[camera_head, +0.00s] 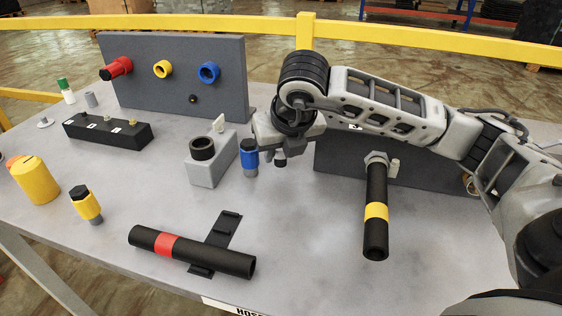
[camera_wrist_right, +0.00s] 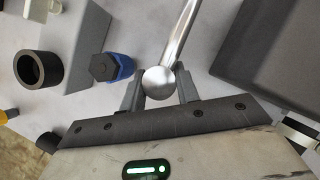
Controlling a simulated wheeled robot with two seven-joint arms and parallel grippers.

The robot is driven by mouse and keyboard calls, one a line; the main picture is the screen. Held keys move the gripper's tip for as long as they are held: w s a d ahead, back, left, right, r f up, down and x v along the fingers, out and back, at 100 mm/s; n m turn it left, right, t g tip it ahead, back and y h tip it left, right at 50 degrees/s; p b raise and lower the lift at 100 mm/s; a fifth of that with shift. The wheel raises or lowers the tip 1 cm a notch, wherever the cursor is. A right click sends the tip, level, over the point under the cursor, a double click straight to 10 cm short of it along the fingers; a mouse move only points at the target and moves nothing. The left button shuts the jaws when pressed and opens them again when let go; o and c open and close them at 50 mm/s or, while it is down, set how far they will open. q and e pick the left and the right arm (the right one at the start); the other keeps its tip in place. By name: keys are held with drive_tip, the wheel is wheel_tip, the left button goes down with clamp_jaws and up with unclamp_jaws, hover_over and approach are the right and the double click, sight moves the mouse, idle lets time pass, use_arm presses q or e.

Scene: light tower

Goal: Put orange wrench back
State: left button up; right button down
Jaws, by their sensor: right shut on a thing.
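My right gripper (camera_head: 268,150) is low over the table's middle, just right of the grey block with a black ring. In the right wrist view its fingers (camera_wrist_right: 160,92) are shut on a shiny silver rod (camera_wrist_right: 178,40) with a round end. No orange shows on this rod, so I cannot tell whether it is the orange wrench. In the head view the rod is hidden or too small to make out. A blue fitting with a dark hex top (camera_head: 249,155) stands close beside the gripper, and shows beside one finger in the wrist view (camera_wrist_right: 112,68). My left gripper is out of view.
A grey panel (camera_head: 178,90) with red, yellow and blue ports stands behind. A red-banded hose (camera_head: 195,250) lies in front; a yellow-banded hose (camera_head: 376,215) juts from a dark block. The grey block (camera_head: 212,170) is near the gripper. Yellow pieces (camera_head: 38,182) stand at left.

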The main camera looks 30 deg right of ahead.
drive_tip(key=shift+f, duration=1.45)
drive_tip(key=shift+f+b, duration=0.2)
drive_tip(key=shift+b, duration=0.1)
drive_tip(key=c, duration=1)
unclamp_jaws()
drive_tip(key=shift+c, duration=0.2)
drive_tip(key=shift+r+p, duration=0.3)
drive_tip(key=shift+r, duration=0.05)
drive_tip(key=v, duration=1.1)
drive_tip(key=shift+s+r, duration=0.25)
drive_tip(key=shift+p, duration=0.3)
